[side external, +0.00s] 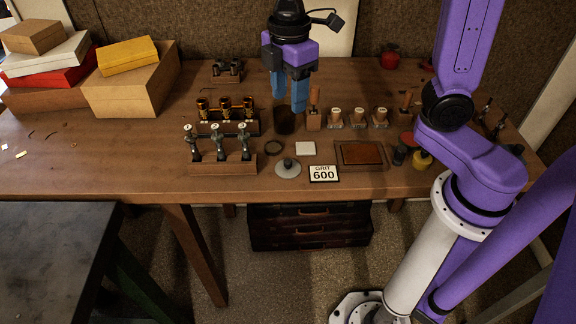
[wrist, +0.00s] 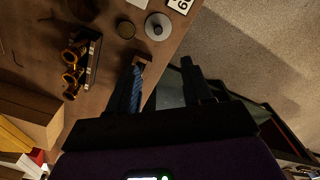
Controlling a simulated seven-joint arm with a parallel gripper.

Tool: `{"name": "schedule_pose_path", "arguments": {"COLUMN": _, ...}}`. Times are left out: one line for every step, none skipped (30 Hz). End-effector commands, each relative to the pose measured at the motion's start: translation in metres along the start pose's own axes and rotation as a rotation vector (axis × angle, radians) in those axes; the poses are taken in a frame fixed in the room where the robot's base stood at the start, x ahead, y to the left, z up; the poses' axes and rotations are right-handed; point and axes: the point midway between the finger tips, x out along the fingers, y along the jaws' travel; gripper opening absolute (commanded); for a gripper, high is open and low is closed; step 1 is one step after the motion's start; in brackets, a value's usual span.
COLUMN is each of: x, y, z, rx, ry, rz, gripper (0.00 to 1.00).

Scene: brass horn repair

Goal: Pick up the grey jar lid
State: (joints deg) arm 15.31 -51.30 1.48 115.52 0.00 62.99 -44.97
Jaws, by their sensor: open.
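The grey jar lid (side external: 288,168) is a round disc with a small raised knob, lying flat near the front edge of the table. It also shows in the wrist view (wrist: 158,27) at the top, ahead of the fingertips. My gripper (side external: 288,102) has blue fingers pointing down and apart, with nothing between them. It is above the table, farther back than the lid and not touching it. In the wrist view my gripper (wrist: 162,66) shows its two fingers spread, the lid beyond them and unobstructed.
A dark cup (side external: 285,121) stands by my fingertips. The valve rack (side external: 222,169) is left; a brown tray (side external: 361,154) is right.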

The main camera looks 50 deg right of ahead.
Motion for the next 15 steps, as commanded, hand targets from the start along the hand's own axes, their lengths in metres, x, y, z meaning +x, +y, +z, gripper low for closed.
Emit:
{"name": "schedule_pose_path", "arguments": {"x": 0.003, "y": 0.001, "z": 0.000, "rx": -0.002, "ry": -0.001, "rz": -0.001, "gripper": 0.50}}
{"name": "schedule_pose_path", "arguments": {"x": 0.005, "y": 0.001, "z": 0.000, "rx": -0.003, "ry": -0.002, "rz": -0.002, "gripper": 0.50}}
{"name": "schedule_pose_path", "arguments": {"x": 0.010, "y": 0.001, "z": 0.000, "rx": -0.003, "ry": -0.003, "rz": -0.003, "gripper": 0.50}}
{"name": "schedule_pose_path", "arguments": {"x": 0.014, "y": 0.001, "z": 0.000, "rx": -0.003, "ry": -0.004, "rz": -0.004, "gripper": 0.50}}
{"name": "schedule_pose_path", "arguments": {"x": 0.019, "y": 0.001, "z": 0.001, "rx": -0.003, "ry": -0.005, "rz": -0.005, "gripper": 0.50}}
{"name": "schedule_pose_path", "arguments": {"x": 0.027, "y": 0.000, "z": 0.001, "rx": -0.002, "ry": -0.005, "rz": -0.005, "gripper": 0.50}}
{"name": "schedule_pose_path", "arguments": {"x": 0.033, "y": 0.001, "z": 0.001, "rx": -0.001, "ry": -0.005, "rz": -0.005, "gripper": 0.50}}
{"name": "schedule_pose_path", "arguments": {"x": 0.038, "y": 0.001, "z": 0.001, "rx": -0.001, "ry": -0.005, "rz": -0.005, "gripper": 0.50}}
{"name": "schedule_pose_path", "arguments": {"x": 0.046, "y": 0.000, "z": 0.001, "rx": -0.001, "ry": -0.006, "rz": -0.005, "gripper": 0.50}}
{"name": "schedule_pose_path", "arguments": {"x": 0.052, "y": 0.000, "z": 0.001, "rx": -0.001, "ry": -0.006, "rz": -0.005, "gripper": 0.50}}
{"name": "schedule_pose_path", "arguments": {"x": 0.058, "y": 0.001, "z": 0.001, "rx": -0.001, "ry": -0.005, "rz": -0.005, "gripper": 0.50}}
{"name": "schedule_pose_path", "arguments": {"x": 0.065, "y": 0.001, "z": 0.001, "rx": -0.001, "ry": -0.005, "rz": -0.005, "gripper": 0.50}}
{"name": "schedule_pose_path", "arguments": {"x": 0.071, "y": 0.000, "z": 0.001, "rx": -0.001, "ry": -0.006, "rz": -0.006, "gripper": 0.50}}
{"name": "schedule_pose_path", "arguments": {"x": 0.076, "y": 0.000, "z": 0.001, "rx": -0.001, "ry": -0.005, "rz": -0.005, "gripper": 0.50}}
{"name": "schedule_pose_path", "arguments": {"x": 0.084, "y": 0.000, "z": 0.001, "rx": -0.001, "ry": -0.006, "rz": -0.005, "gripper": 0.50}}
